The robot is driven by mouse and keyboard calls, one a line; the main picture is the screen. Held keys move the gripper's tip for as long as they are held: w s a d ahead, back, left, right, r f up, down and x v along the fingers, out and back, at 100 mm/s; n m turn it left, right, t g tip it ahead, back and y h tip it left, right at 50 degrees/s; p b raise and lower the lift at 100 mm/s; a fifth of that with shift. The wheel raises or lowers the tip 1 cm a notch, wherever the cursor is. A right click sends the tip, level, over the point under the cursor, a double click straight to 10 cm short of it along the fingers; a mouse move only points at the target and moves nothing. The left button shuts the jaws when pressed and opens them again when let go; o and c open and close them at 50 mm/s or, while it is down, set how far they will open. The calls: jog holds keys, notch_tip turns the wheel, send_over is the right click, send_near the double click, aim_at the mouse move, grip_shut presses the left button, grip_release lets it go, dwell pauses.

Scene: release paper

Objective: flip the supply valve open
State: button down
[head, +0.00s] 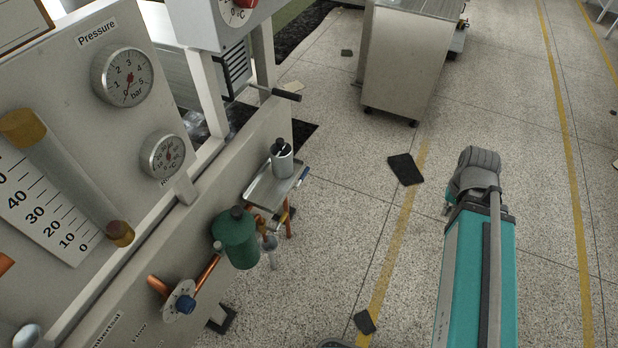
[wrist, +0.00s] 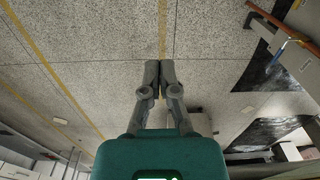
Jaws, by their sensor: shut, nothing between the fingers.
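My gripper (wrist: 159,75) shows in the wrist view with its two grey fingers together and nothing between them. It points over open floor, apart from the panel. In the head view my teal and grey arm is at the right, clear of the panel; I cannot make out the fingertips there. The rig panel (head: 60,110) fills the left of the head view. On its lower part are a blue knob (head: 185,304) on a pale disc, copper pipe (head: 207,271) and a green vessel (head: 237,240). I cannot tell which fitting is the supply valve.
A pressure gauge (head: 123,77) and a second dial (head: 163,156) are on the panel. A black-gripped handle (head: 286,95) and a small metal tray (head: 262,192) stick out to its right. A grey cabinet (head: 405,60) stands at the back. The speckled floor between is mostly clear.

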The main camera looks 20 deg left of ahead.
jog(key=w+a+f+m+y+b, duration=0.4)
jog(key=w+a+f+m+b, duration=0.2)
jog(key=w+a+f+b, duration=0.3)
jog(key=w+a+f+m+y+b, duration=0.4)
jog(key=w+a+f+b, duration=0.6)
jog(key=a+f+b, duration=0.8)
jog(key=w+a+f+m+y+b, duration=0.3)
jog(key=w+a+f+m+b, duration=0.5)
jog(key=b, duration=1.4)
jog(key=w+a+f, duration=0.2)
jog(key=a+f, duration=0.3)
jog(key=f, duration=0.1)
jog(key=shift+a+m+t+y+b, duration=0.3)
jog(key=shift+t+y+b, duration=0.05)
jog(key=shift+t+y, duration=0.05)
jog(key=shift+f, duration=0.1)
jog(key=shift+f, duration=0.1)
jog(key=s+b+x, duration=0.1)
jog(key=b+x, duration=0.4)
jog(key=x, duration=0.5)
jog(key=shift+w+a+r+p, duration=0.1)
jog(key=shift+w+r+p, duration=0.1)
jog(key=shift+r+p, duration=0.5)
jog(key=shift+w+a+r+p, duration=0.1)
jog(key=shift+w+r+p, duration=0.05)
jog(key=shift+r+p, duration=0.5)
jog(key=shift+w+a+r+p, duration=0.1)
jog(key=shift+w+r+p, duration=0.1)
jog(key=shift+r+p, duration=0.5)
